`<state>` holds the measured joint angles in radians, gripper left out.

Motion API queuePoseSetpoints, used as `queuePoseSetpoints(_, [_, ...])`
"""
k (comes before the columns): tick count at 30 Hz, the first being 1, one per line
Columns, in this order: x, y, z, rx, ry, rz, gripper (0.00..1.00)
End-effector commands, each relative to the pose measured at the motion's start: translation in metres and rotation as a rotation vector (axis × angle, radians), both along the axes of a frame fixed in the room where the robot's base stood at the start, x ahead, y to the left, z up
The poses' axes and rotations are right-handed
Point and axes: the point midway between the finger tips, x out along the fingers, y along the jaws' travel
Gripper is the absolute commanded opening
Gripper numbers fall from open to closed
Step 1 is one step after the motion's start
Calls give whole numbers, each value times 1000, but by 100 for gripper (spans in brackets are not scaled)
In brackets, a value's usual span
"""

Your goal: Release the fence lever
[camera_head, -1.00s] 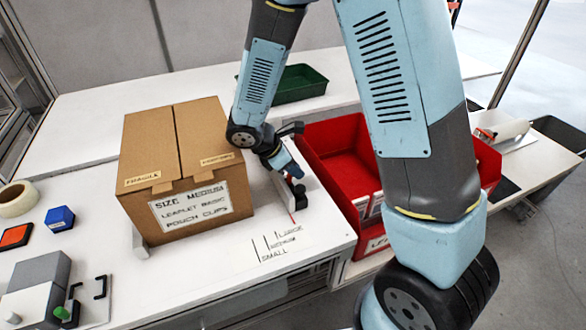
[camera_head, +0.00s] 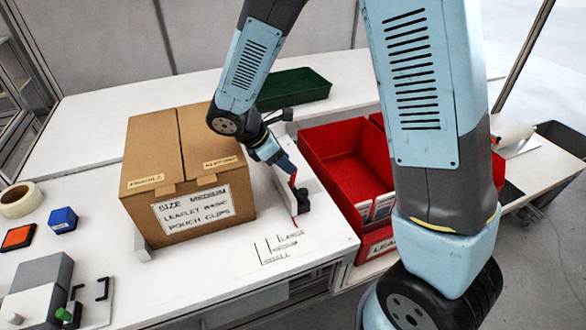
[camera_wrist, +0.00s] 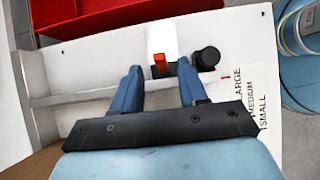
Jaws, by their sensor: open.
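The fence (camera_head: 306,175) is a pale upright plate on the white bench, right of the cardboard box. A small red lever (camera_head: 292,179) stands at its near end beside a black knob (camera_head: 303,203). My gripper (camera_head: 284,162) is open and points down at the lever from behind. In the wrist view, the two blue fingers of my gripper (camera_wrist: 159,68) are spread apart, with the red lever (camera_wrist: 160,62) between or just beyond their tips. I cannot tell whether either finger touches it. The black knob (camera_wrist: 207,60) lies just right of the right fingertip.
The cardboard box (camera_head: 190,170) stands close left of my gripper. Red bins (camera_head: 345,160) stand close on the right, and a green tray (camera_head: 295,88) lies behind. Size marks (camera_head: 278,246) are printed on the clear bench in front of the fence.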

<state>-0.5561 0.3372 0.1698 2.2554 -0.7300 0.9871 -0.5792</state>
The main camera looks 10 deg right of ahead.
Motion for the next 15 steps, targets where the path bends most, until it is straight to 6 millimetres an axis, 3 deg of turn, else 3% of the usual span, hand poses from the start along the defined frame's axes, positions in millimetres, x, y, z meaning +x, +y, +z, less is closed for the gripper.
queuePoseSetpoints(6, [-6,23,34,3,-2,1,43])
queuePoseSetpoints(15, [-11,39,58,0,-1,1,43])
